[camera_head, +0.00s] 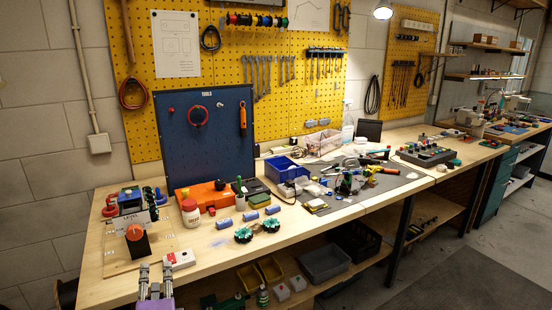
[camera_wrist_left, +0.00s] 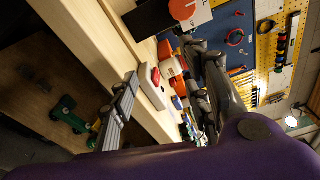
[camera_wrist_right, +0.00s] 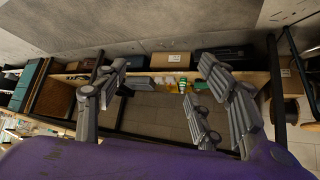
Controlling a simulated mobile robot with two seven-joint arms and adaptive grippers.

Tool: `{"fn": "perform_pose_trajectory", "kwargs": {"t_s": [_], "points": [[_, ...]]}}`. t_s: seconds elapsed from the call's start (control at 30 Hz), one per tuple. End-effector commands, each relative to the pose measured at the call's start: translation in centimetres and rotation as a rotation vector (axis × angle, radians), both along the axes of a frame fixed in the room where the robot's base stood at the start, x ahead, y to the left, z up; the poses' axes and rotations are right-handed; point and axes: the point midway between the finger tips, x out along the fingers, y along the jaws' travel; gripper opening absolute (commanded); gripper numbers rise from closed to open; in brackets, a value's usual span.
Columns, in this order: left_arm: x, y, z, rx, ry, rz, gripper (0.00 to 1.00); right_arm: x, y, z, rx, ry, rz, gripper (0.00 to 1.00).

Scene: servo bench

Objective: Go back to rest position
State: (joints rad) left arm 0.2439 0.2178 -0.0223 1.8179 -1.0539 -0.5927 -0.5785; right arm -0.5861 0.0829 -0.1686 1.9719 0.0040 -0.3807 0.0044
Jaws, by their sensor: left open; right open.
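My left gripper (camera_head: 156,270) is at the front left edge of the bench (camera_head: 215,262), in front of a white box with a red button (camera_head: 180,259). Its fingers are apart with nothing between them. The left wrist view shows the same open fingers (camera_wrist_left: 168,88), with the bench edge and the white box (camera_wrist_left: 153,88) beyond them. My right gripper is outside the head view. In the right wrist view its fingers (camera_wrist_right: 165,78) are spread and empty, with a shelf of boxes and bottles behind them.
Near the left gripper stand a black stand with an orange disc (camera_head: 138,242) and a white jar (camera_head: 190,213). Blue cylinders (camera_head: 224,223), teal wheels (camera_head: 243,235) and a blue bin (camera_head: 285,169) lie farther right. Floor at right is clear.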

Motion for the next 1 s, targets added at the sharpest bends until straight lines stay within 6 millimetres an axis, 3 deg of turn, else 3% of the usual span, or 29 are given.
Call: {"fn": "perform_pose_trajectory", "kwargs": {"t_s": [0.03,0.1,0.17,0.27,0.4,0.5,0.6,0.7,0.83,1.0], "points": [[-1.3,-1.2,-2.7,-0.169,0.01,-0.032,0.44,0.1,0.1,0.2,0.001,-0.002,0.0,0.63],[-3.6,-3.0,-6.2,-0.422,0.024,-0.063,0.44,0.3,0.2,0.4,0.004,-0.004,0.001,0.63],[-6.0,-4.6,-9.1,-0.633,0.041,-0.069,0.44,0.4,0.3,0.6,0.006,-0.006,0.001,0.63],[-11.1,-7.3,-13.7,-0.975,0.078,-0.037,0.44,0.6,0.6,0.8,0.011,-0.009,0.004,0.63],[-19.9,-10.7,-18.7,-1.406,0.125,0.089,0.44,0.6,0.9,1.2,0.016,-0.009,0.008,0.63],[-26.3,-12.5,-21.2,-1.618,0.153,0.209,0.44,0.8,0.9,1.6,0.016,-0.014,0.008,0.63],[-31.7,-13.4,-22.8,-1.71,0.184,0.308,0.44,0.9,0.8,2.0,0.015,-0.019,0.01,0.63],[-35.6,-13.4,-24.0,-1.719,0.211,0.375,0.44,0.8,0.6,2.2,0.011,-0.019,0.012,0.63],[-38.0,-13.1,-24.8,-1.714,0.228,0.417,0.44,0.5,0.5,2.2,0.008,-0.015,0.012,0.63],[-38.4,-13.0,-25.0,-1.709,0.233,0.425,0.44,0.4,0.5,2.1,0.008,-0.013,0.012,0.63]]}}
